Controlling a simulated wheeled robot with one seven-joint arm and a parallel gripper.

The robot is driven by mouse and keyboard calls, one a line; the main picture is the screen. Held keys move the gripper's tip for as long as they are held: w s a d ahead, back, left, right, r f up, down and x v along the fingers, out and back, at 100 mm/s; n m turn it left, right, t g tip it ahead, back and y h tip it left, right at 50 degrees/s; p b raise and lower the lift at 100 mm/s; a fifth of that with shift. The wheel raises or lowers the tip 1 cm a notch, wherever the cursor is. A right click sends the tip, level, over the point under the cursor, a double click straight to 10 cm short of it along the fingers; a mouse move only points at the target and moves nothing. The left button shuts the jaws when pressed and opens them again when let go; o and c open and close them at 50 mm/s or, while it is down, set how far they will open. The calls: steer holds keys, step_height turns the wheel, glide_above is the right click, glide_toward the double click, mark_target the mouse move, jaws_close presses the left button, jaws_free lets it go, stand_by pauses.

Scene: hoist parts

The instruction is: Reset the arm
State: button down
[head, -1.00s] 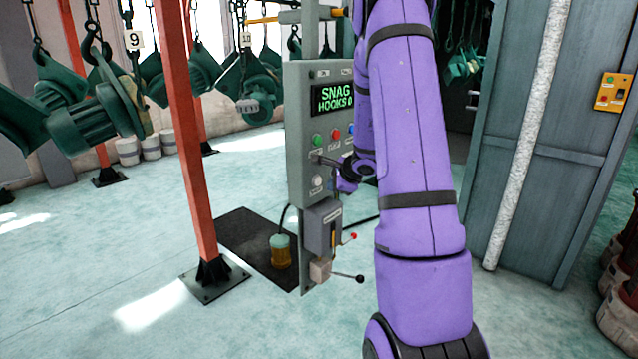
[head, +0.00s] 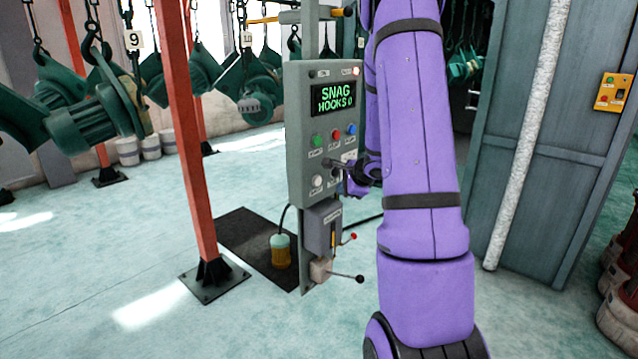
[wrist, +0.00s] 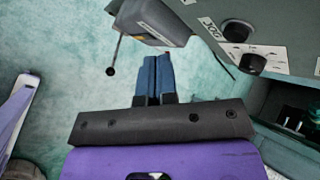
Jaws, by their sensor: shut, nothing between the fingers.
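My gripper (wrist: 151,58) is shut and empty in the wrist view, its two blue fingers side by side over the floor. The grey control panel (head: 297,140) stands upright left of my purple arm in the head view; my wrist is close to its lower right face. Its screen (head: 333,97) reads "SNAG HOOKS 0" in green. Below are a green button (head: 317,139), a red button (head: 336,135), a blue button (head: 351,130) and a white button (head: 317,181). The wrist view shows black knobs (wrist: 240,30) on the panel.
A lever with a black ball (head: 360,279) sticks out below the panel. An orange post (head: 190,150) stands to the left. Green hoist blocks (head: 90,125) hang at the left. A grey cabinet (head: 540,150) stands at the right. Open floor lies at the front left.

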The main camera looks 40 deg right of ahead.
stand_by(0.4)
steer(key=s+a+r+n+g+y, duration=0.15)
steer(key=a+r+n, duration=0.3)
steer(key=a, duration=0.45)
steer(key=s+a+r+n+y, duration=0.1)
steer(key=a+r+n+y, duration=0.1)
steer(key=a+r+n, duration=0.5)
steer(key=s+a+r+n+y, duration=0.15)
steer(key=a+r, duration=0.35)
steer(key=a, duration=0.6)
steer(key=s+a+r+n+h, duration=0.1)
steer(key=s+a+n, duration=0.2)
steer(key=s, duration=0.3)
steer(key=s+a+r+n+g+h, duration=0.1)
steer(key=s+a+r+n, duration=0.1)
steer(key=s+n, duration=0.3)
steer(key=s+a+r+n+g+h, duration=0.1)
steer(key=s+a+n+h, duration=0.1)
steer(key=s, duration=0.6)
steer(key=shift+s+a+r+n, duration=0.15)
steer(key=shift+s+a+n, duration=0.15)
steer(key=shift+a+n, duration=0.7)
